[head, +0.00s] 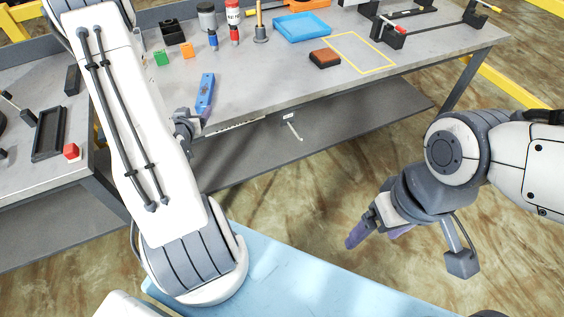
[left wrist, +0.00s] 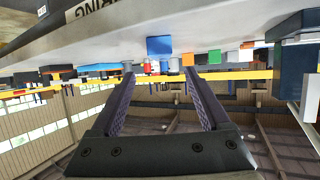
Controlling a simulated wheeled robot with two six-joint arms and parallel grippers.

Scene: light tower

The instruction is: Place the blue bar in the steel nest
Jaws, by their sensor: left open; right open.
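The blue bar (head: 205,90) lies near the front edge of the grey bench, pointing roughly away from me. In the left wrist view, which is turned upside down, the bar's blue end (left wrist: 159,46) shows above and between the fingertips. My left gripper (head: 200,117) is at the bench's front edge by the bar's near end, partly hidden by its own arm. Its fingers (left wrist: 160,82) are open with nothing between them. My right gripper (head: 376,236) is open and empty over the floor, in front of the bench. I cannot tell which thing is the steel nest.
Behind the bar stand green (head: 161,58) and orange (head: 187,50) blocks, a red-and-white bottle (head: 233,22) and a wooden-handled tool (head: 259,24). A blue tray (head: 301,27), a brown block (head: 324,58) and a black fixture (head: 388,34) are further right. The bench's front right is clear.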

